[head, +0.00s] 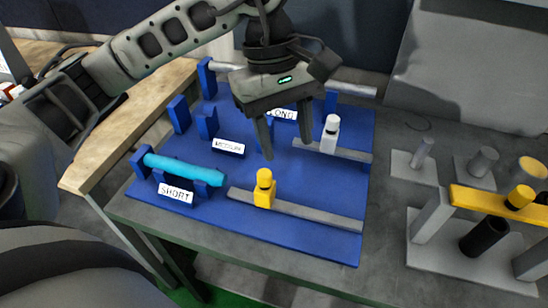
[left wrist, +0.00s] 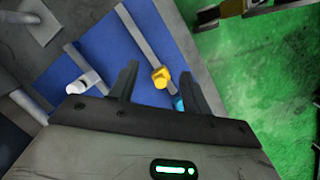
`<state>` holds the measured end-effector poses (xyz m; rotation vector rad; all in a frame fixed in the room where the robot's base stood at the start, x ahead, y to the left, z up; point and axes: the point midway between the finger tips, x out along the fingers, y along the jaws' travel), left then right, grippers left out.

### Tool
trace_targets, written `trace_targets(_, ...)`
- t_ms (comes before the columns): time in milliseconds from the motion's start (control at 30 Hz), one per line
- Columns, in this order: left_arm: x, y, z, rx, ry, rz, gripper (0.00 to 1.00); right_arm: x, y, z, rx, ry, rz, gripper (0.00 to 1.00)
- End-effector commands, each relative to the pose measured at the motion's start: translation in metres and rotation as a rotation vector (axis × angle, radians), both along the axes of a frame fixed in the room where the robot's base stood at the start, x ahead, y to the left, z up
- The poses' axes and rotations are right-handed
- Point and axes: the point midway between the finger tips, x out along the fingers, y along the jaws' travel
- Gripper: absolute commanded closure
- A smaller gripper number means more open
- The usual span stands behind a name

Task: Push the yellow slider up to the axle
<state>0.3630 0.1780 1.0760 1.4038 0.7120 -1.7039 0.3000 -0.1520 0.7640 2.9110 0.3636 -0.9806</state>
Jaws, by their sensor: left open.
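The yellow slider (head: 264,190) stands upright on a grey rail (head: 310,212) on the blue board. The light blue axle (head: 185,169) lies on the blue supports behind the SHORT label, with a gap between its right end and the slider. My left gripper (head: 298,138) is open and empty, its fingers pointing down above the board, behind the yellow slider. In the left wrist view the yellow slider (left wrist: 160,78) shows between the two fingers (left wrist: 160,68), and the axle (left wrist: 178,103) is mostly hidden by the gripper. My right gripper is not in view.
A white slider (head: 330,134) stands on a second rail behind. A silver bar (head: 350,90) lies at the board's back by the LONG label. The MEDIUM supports (head: 207,122) look empty. A grey fixture with a yellow bar (head: 490,206) stands at right.

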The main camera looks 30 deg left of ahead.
Motion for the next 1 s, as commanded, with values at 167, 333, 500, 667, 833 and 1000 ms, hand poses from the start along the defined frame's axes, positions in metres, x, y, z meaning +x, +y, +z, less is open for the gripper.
trace_targets(167, 0.011, 0.048, 0.016, 0.211, -0.061, 0.008, 0.52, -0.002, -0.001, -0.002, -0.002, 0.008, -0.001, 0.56)
trace_targets(333, 0.011, 0.053, 0.0, 0.233, -0.06, 0.007, 0.52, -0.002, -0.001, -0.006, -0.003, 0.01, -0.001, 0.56)
trace_targets(500, 0.01, 0.052, -0.032, 0.229, -0.057, 0.006, 0.52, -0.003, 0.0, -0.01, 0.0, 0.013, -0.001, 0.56)
trace_targets(667, 0.01, 0.052, -0.065, 0.229, -0.056, 0.007, 0.52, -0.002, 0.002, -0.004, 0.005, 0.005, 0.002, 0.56)
trace_targets(833, 0.01, 0.052, -0.099, 0.23, -0.056, 0.008, 0.52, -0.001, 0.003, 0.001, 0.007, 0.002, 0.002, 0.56)
trace_targets(1000, 0.011, 0.052, -0.125, 0.229, -0.059, 0.009, 0.52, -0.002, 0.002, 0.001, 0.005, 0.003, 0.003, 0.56)
